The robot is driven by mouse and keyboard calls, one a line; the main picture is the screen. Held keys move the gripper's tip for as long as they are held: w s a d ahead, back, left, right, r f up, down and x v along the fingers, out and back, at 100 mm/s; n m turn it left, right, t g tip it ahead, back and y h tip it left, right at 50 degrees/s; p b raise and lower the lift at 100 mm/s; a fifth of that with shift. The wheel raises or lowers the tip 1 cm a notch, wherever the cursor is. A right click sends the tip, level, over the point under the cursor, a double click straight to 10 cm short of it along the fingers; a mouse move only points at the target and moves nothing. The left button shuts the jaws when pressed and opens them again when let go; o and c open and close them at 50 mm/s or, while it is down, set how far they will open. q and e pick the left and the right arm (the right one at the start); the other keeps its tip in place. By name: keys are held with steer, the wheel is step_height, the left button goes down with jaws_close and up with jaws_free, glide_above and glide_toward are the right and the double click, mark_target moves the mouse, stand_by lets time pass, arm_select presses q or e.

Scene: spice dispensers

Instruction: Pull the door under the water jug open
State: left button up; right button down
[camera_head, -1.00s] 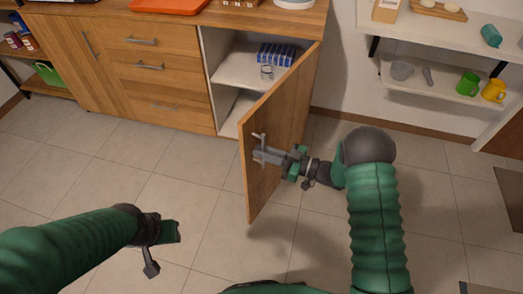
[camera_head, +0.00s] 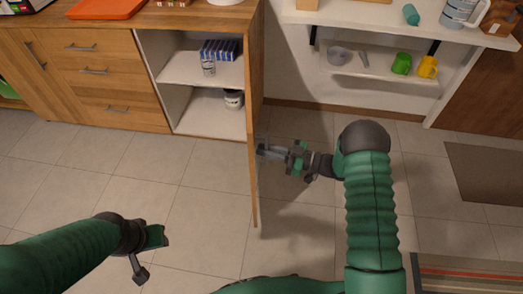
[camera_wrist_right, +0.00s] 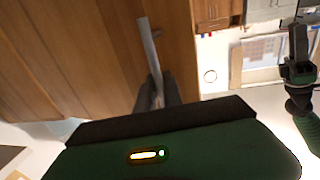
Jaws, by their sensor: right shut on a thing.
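The wooden cabinet door (camera_head: 254,150) stands wide open, seen nearly edge-on in the head view. My right gripper (camera_head: 266,150) is at the door's outer face, shut on its metal handle. In the right wrist view the bar handle (camera_wrist_right: 149,48) runs up from between my dark fingers (camera_wrist_right: 157,92), in front of the wood (camera_wrist_right: 110,40). A white round base (camera_head: 228,2) on the counter above is cut off by the top edge; I cannot tell if it is the water jug. My left gripper (camera_head: 152,240) hangs over the floor, away from the cabinet; its fingers are unclear.
The open compartment holds a blue box row (camera_head: 220,49), a glass (camera_head: 208,68) and a dark-and-white jar (camera_head: 233,99). Drawers (camera_head: 105,75) are on the left. A wall shelf (camera_head: 385,85) with green and yellow mugs is on the right. The floor ahead is clear.

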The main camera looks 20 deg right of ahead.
steer(key=shift+a, duration=0.15)
steer(key=c, duration=1.5)
jaws_free()
steer(key=p+v, duration=0.2)
steer(key=v, duration=1.5)
steer(key=shift+w+p, duration=0.2)
steer(key=shift+p, duration=0.15)
steer(key=shift+f, duration=0.1)
